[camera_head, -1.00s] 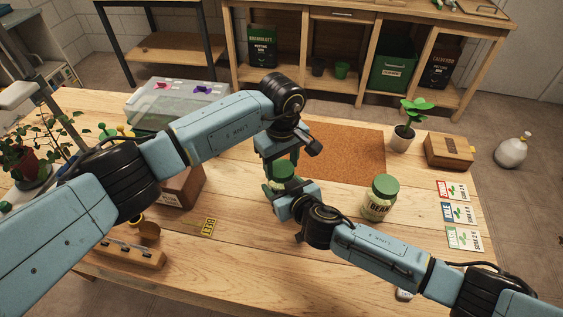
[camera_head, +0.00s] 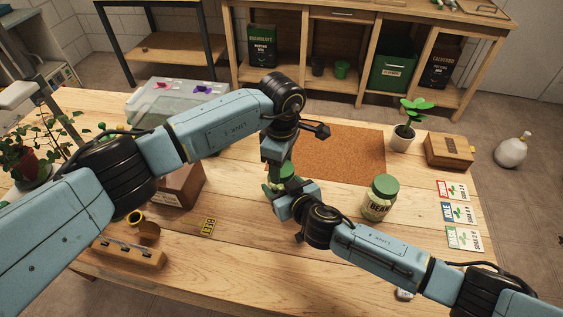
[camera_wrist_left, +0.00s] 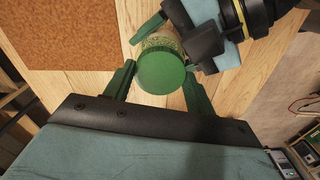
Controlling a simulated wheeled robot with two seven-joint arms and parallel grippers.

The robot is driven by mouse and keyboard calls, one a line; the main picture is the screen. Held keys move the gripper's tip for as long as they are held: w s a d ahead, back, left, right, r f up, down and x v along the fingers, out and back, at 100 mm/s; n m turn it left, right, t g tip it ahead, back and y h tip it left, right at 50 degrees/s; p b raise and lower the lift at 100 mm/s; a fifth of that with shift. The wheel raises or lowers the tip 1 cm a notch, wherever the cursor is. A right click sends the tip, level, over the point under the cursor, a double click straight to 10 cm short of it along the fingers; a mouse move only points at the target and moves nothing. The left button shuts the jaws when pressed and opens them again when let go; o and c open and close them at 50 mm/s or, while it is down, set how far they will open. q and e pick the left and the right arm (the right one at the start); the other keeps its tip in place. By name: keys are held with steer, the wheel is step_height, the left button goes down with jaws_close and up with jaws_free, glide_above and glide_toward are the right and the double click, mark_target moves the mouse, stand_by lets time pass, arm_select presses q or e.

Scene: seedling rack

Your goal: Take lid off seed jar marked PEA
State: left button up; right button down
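A glass jar with a green lid (camera_head: 284,168) stands mid-table, mostly hidden behind my grippers in the head view. The wrist view shows the lid (camera_wrist_left: 161,73) from above and part of the jar body (camera_wrist_left: 160,42); its marking cannot be read. My left gripper (camera_head: 280,172) points down over the jar. In the wrist view its green fingers (camera_wrist_left: 161,70) are at opposite edges of the lid and appear to touch it. My right gripper (camera_head: 283,197) is low at the jar, its fingers (camera_wrist_left: 168,45) on either side of the body.
A second green-lidded jar (camera_head: 380,198) stands to the right. A cork mat (camera_head: 345,153), potted seedling (camera_head: 403,137), wooden box (camera_head: 449,151) and seed cards (camera_head: 457,212) lie around. A brown box (camera_head: 182,187) and clear bin (camera_head: 175,100) are left. Front table is mostly clear.

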arm_select(q)
steer(key=o, duration=0.4)
steer(key=shift+c, duration=0.2)
step_height(320, 180, up, 4)
steer(key=shift+r, duration=0.2)
steer(key=shift+c, duration=0.3)
step_height(320, 180, up, 3)
steer(key=shift+r+m, duration=0.2)
steer(key=shift+m, duration=0.9)
steer(key=shift+f, duration=3.95)
steer(key=c, duration=1)
steer(key=shift+n, duration=1.6)
